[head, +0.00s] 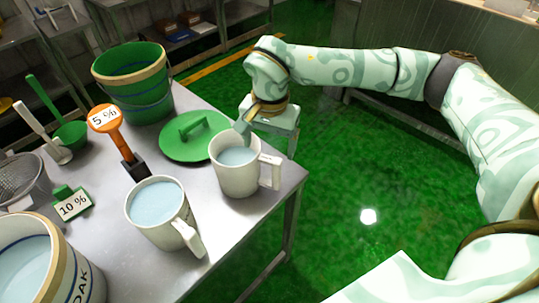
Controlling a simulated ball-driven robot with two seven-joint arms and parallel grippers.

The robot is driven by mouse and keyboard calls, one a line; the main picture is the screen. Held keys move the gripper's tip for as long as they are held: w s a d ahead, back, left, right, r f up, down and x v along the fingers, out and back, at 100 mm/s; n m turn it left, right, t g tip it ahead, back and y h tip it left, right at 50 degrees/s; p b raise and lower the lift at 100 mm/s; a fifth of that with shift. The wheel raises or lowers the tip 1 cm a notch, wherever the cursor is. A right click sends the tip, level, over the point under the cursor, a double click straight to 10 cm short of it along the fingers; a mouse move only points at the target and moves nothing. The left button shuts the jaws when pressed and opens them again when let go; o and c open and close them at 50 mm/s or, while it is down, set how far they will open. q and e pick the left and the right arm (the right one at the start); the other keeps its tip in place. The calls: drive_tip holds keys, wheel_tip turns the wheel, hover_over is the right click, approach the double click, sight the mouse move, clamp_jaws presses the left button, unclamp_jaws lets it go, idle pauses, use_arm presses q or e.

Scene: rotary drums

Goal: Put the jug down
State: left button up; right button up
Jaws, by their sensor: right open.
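A white jug (236,177) with pale blue liquid stands upright at the table's right edge, its handle pointing right. A second white jug (155,222) with similar liquid stands nearer on the table, its handle toward the lower right. My right gripper (245,127) comes down at the far rim of the first jug. It is open, with a fingertip close to the rim; I cannot tell whether it touches. The far side of that jug is hidden. My left gripper is not in view.
The metal table (226,225) also bears a green lid (175,147), a green bucket (135,95), an orange "5 %" sign (112,128), a "10 %" sign (73,205) and a large bucket (75,275) at lower left. Green floor lies clear to the right.

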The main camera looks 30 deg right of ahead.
wheel_tip(320, 180, up, 4)
drive_tip(key=shift+r, duration=0.1)
